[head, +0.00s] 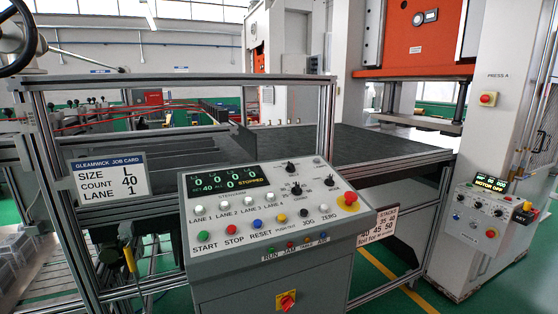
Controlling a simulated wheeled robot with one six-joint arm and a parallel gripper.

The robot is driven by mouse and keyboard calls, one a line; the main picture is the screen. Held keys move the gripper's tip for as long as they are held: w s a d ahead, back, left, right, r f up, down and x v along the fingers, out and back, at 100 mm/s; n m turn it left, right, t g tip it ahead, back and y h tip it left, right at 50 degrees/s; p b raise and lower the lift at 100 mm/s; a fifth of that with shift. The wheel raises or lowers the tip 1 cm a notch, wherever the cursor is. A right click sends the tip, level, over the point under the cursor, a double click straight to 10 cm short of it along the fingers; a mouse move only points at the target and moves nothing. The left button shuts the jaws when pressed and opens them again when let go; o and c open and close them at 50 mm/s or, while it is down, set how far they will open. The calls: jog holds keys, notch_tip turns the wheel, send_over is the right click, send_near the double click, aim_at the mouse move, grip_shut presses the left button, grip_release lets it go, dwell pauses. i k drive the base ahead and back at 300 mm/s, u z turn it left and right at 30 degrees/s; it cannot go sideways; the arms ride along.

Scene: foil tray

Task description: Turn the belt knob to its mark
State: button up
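The grey control console (258,255) stands in the middle front of the head view, its sloped top facing me. Several black rotary knobs sit on the right half of its panel: an upper knob (291,167), a left knob (297,189) with marks around it, and a right knob (329,181). Their labels are too small to read, so I cannot tell which is the belt knob or where its mark lies. The knobs' pointer angles are also unclear. My gripper is not in view.
A red emergency button (351,198) on a yellow base sits right of the knobs. A display (229,180) shows "STOPPED". Coloured buttons line the panel front. A job card (109,178) hangs left. A metal frame (327,120) rises behind the console. A press control box (482,228) stands right.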

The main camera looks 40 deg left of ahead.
aim_at(291, 169)
jog(key=u, duration=0.65)
jog(key=i, duration=0.7)
jog(key=u, duration=0.85)
